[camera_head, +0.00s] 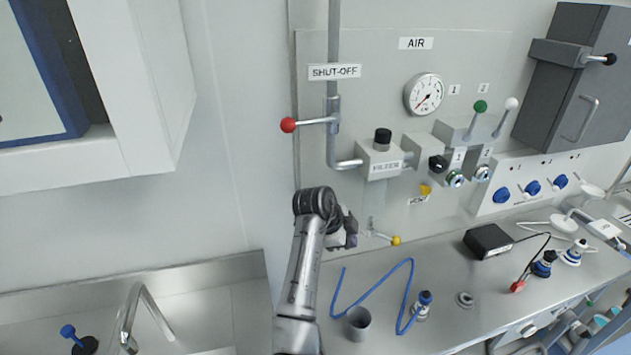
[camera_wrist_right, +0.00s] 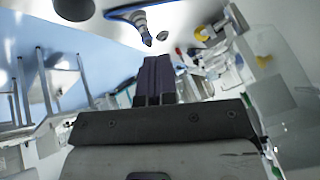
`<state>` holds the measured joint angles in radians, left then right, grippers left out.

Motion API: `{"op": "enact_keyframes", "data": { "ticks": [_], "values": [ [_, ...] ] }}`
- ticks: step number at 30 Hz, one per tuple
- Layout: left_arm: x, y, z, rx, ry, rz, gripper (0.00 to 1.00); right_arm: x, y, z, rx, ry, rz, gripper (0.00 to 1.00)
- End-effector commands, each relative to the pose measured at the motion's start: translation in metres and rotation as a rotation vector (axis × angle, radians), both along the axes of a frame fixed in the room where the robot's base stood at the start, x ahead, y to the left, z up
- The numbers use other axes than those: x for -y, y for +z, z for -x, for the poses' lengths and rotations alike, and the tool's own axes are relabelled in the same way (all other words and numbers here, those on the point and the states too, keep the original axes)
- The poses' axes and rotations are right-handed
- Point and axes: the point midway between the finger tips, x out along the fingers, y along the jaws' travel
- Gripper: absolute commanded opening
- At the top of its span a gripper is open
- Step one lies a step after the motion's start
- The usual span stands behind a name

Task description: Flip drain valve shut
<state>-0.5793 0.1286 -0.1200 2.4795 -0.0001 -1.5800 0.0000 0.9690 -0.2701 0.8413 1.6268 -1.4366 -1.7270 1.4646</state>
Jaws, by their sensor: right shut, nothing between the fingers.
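The drain valve (camera_head: 380,236) hangs below the filter block (camera_head: 381,160) on the wall panel. Its short lever points right and slightly down and ends in a yellow knob (camera_head: 396,240). My right gripper (camera_head: 352,230) is just left of the valve, beside the lever, and looks apart from the yellow knob. In the right wrist view its dark fingers (camera_wrist_right: 155,78) are together with nothing between them. Whether a fingertip touches the valve body cannot be told. My left gripper is not in view.
A red-knobbed shut-off lever (camera_head: 309,122) sticks out left above my arm. On the steel bench (camera_head: 450,325) below are a blue hose (camera_head: 408,300), a grey cup (camera_head: 358,323) and a black box (camera_head: 488,241). A sink with a tap (camera_head: 130,312) is at left.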

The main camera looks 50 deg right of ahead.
Motion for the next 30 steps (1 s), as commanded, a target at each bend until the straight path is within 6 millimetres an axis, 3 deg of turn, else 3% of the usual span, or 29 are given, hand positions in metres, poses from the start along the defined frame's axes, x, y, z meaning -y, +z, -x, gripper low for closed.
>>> {"op": "enact_keyframes", "data": {
  "ticks": [12,17,22,30],
  "values": [
    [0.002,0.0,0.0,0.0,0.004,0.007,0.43,-0.002,-0.002,-0.022,-0.068,0.516,-0.123,0.0],
    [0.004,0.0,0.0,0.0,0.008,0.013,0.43,-0.004,0.009,-0.033,-0.029,0.732,-0.118,0.0],
    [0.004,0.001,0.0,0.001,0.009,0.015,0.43,-0.01,0.038,-0.048,0.03,0.971,-0.037,0.0],
    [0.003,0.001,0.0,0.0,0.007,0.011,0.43,-0.018,0.088,-0.06,0.091,1.213,0.137,0.0]
  ]
}}
